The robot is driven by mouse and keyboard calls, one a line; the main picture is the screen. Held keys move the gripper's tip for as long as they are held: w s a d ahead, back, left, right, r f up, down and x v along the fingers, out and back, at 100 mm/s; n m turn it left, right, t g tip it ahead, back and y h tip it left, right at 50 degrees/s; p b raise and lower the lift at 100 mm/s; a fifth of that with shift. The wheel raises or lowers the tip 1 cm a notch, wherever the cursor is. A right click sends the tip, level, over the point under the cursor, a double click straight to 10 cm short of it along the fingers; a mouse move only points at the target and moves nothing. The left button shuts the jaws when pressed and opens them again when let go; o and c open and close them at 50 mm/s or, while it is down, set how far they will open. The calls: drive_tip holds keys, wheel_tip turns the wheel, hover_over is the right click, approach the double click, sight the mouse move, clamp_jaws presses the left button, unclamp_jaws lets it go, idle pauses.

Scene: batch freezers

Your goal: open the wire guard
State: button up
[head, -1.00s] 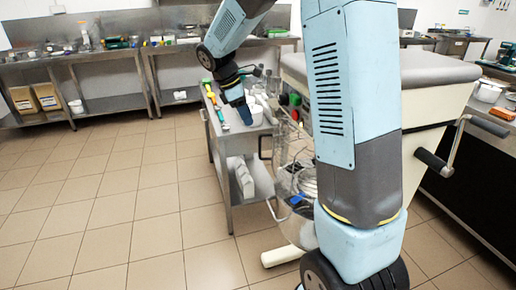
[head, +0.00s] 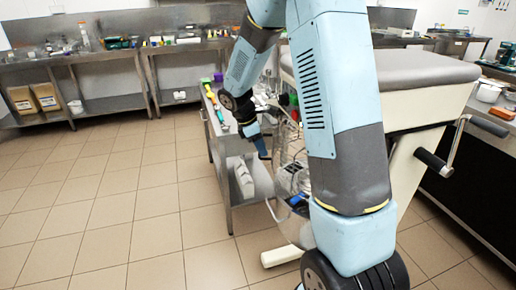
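The wire guard (head: 284,148) is a set of thin metal wires on the left side of the cream machine with a grey top (head: 425,68). My arm hides much of it, so I cannot tell how far open it stands. A clear, shiny bowl (head: 292,186) shows below the wires. My gripper (head: 262,152) points down just left of the wires, its dark blue fingertips seen nearly edge-on. I cannot tell whether it touches the guard or whether its fingers are open or shut.
A steel cart (head: 222,150) with tools on top stands left of the machine. A crank handle (head: 453,150) sticks out at the machine's right. Steel benches (head: 112,104) line the back wall. The tiled floor (head: 100,215) at left is clear.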

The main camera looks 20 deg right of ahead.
drive_tip(key=shift+d+f, duration=0.1)
drive_tip(key=shift+f, duration=0.2)
drive_tip(key=shift+c, duration=0.2)
clamp_jaws()
